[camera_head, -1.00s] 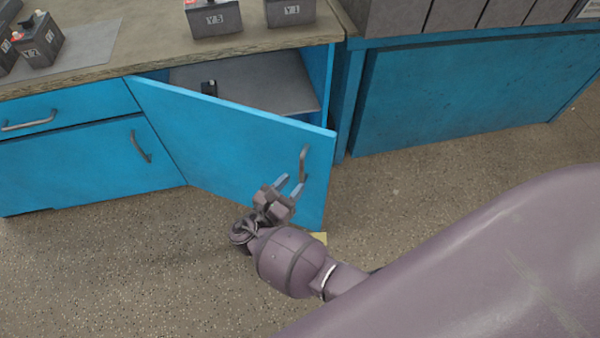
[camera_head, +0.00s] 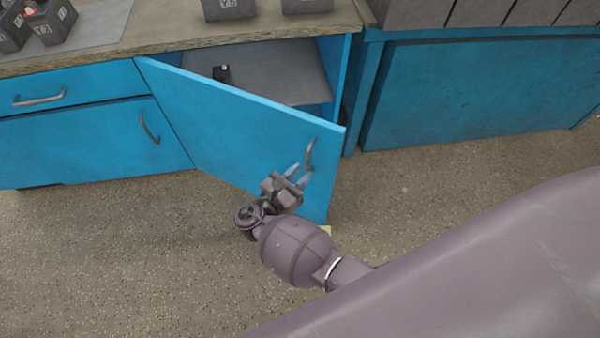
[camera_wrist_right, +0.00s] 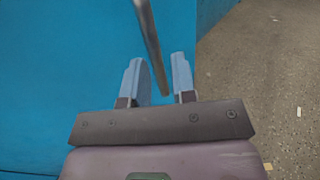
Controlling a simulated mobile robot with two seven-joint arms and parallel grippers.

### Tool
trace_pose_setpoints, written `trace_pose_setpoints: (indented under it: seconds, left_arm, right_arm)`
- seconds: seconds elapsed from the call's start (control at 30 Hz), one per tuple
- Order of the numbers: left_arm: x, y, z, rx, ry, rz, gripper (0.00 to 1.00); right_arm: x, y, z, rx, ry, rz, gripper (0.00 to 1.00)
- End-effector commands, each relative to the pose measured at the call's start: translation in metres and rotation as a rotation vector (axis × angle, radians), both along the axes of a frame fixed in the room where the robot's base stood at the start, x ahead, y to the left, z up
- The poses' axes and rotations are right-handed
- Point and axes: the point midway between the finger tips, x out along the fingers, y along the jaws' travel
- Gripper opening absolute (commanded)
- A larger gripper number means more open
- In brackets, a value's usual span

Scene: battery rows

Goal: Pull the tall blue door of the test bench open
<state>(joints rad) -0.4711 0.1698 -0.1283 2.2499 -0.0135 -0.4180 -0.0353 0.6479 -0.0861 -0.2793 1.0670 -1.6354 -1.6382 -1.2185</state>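The tall blue door (camera_head: 235,130) of the test bench stands partly open, swung out from its hinge side at the left. Its grey bar handle (camera_head: 309,155) is near the free right edge; in the right wrist view the handle (camera_wrist_right: 149,35) runs down between the fingers. My right gripper (camera_head: 298,176) is at the handle in front of the door. In the wrist view its two pale blue fingers (camera_wrist_right: 160,80) are apart, on either side of the bar's lower end, with gaps showing. Contact cannot be told. My left gripper is not in view.
Behind the door, a shelf (camera_head: 280,75) holds a small black object (camera_head: 221,74). Batteries stand on the worktop (camera_head: 180,38). A drawer (camera_head: 70,92) and a lower blue door (camera_head: 90,145) are at left, a blue cabinet (camera_head: 460,95) at right. The speckled floor (camera_head: 130,250) is clear.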

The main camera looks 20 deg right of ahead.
Motion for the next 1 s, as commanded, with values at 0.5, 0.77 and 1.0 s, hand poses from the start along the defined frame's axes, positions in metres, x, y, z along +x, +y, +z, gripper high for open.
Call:
trace_pose_setpoints:
  seconds: [0.5,0.77,1.0]
  left_arm:
    - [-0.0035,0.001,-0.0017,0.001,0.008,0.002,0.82]
    - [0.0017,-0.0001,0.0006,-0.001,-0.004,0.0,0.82]
    - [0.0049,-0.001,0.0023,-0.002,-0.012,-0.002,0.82]
  right_arm:
    - [0.0,-0.0001,-0.0001,0.0,0.0,0.0,0.0]
    - [0.0,-0.0001,-0.0001,0.0,0.0,0.0,0.0]
    - [0.0,-0.0001,-0.0001,0.0,0.0,0.0,0.0]
